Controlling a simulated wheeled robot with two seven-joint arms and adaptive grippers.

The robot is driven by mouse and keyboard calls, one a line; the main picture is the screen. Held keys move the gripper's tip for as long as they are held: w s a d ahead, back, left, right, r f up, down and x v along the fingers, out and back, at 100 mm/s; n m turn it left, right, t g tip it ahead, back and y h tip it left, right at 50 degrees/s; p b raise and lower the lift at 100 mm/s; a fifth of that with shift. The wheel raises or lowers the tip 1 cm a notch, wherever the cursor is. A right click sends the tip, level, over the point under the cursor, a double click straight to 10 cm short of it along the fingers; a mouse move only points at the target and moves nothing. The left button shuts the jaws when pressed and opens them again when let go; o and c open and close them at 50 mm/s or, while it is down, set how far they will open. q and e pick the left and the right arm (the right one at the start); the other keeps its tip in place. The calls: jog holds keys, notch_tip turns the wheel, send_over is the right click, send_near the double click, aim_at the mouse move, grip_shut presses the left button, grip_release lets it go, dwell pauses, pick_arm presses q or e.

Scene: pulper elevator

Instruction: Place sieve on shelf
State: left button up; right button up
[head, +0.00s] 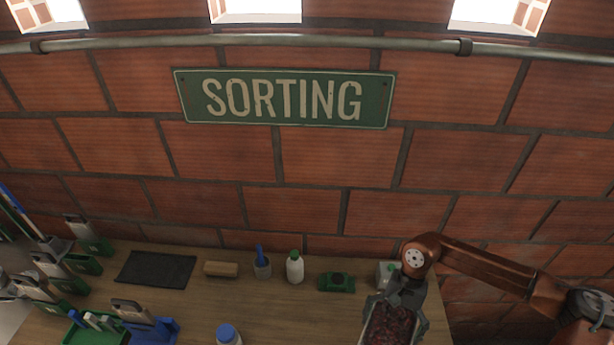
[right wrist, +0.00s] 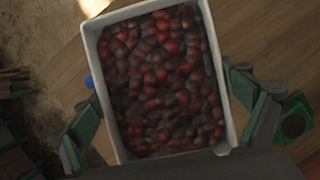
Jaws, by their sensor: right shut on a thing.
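A pale rectangular tray (right wrist: 219,60) filled with dark red, cherry-like fruit (right wrist: 160,85) fills the middle of the right wrist view. My right gripper (head: 395,312) is shut on this tray, with one finger on each long side, at the right end of the table. In the head view the fruit (head: 388,328) shows at the bottom edge, and the tray's lower part is cut off. I cannot tell whether this tray is the sieve. No shelf can be made out in either view. My left gripper is not in view.
The wooden table (head: 200,300) carries a dark mat (head: 155,269), a brush (head: 221,269), a white bottle (head: 295,267), a green device (head: 337,282) and a blue-capped bottle (head: 228,335). Several green scoops and a blue tray (head: 160,330) crowd the left. A brick wall with a SORTING sign (head: 284,98) stands behind.

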jog(key=w+a+r+n, duration=0.1)
jog(key=w+a+r+n+h, duration=0.1)
jog(key=n, duration=0.1)
jog(key=w+a+r+n+b, duration=0.1)
jog(key=w+n, duration=0.1)
jog(key=shift+r+h, duration=0.1)
jog(key=shift+h, duration=0.3)
jog(key=shift+w+a+r+n+g, duration=0.2)
jog(key=shift+r+n+g, duration=0.15)
jog(key=shift+n, duration=0.15)
jog(key=shift+d, duration=0.1)
